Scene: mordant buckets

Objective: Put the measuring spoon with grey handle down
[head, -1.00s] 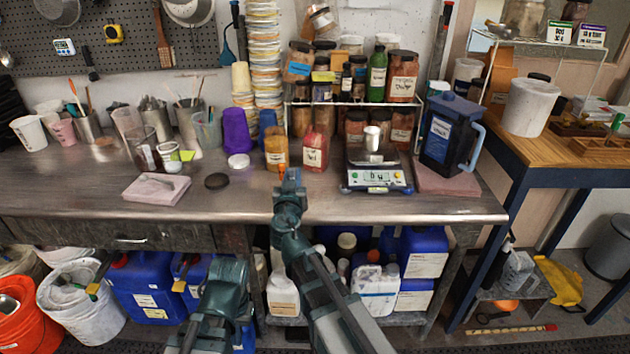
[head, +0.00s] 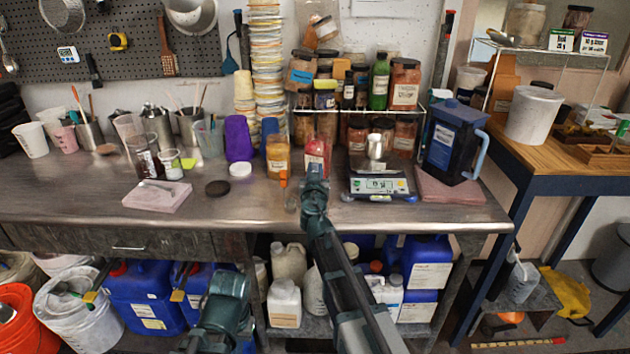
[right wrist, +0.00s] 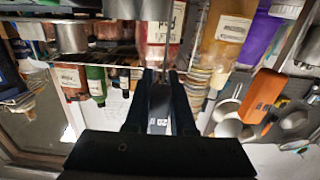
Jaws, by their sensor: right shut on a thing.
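My right gripper (head: 315,172) is above the steel bench, in front of the red-brown jar (head: 318,152) and left of the scale. In the right wrist view its two dark fingers (right wrist: 162,78) are shut on a thin grey strip (right wrist: 168,55), which looks like the handle of the measuring spoon. The spoon's bowl cannot be made out, and in the head view the gripper hides it. A small light utensil (head: 157,186) lies on the pink block at the left. My left gripper is out of the picture; only a left arm link shows low down.
A blue-handled jug (head: 450,140) stands on a pink slab. The bench front left of the gripper is mostly clear.

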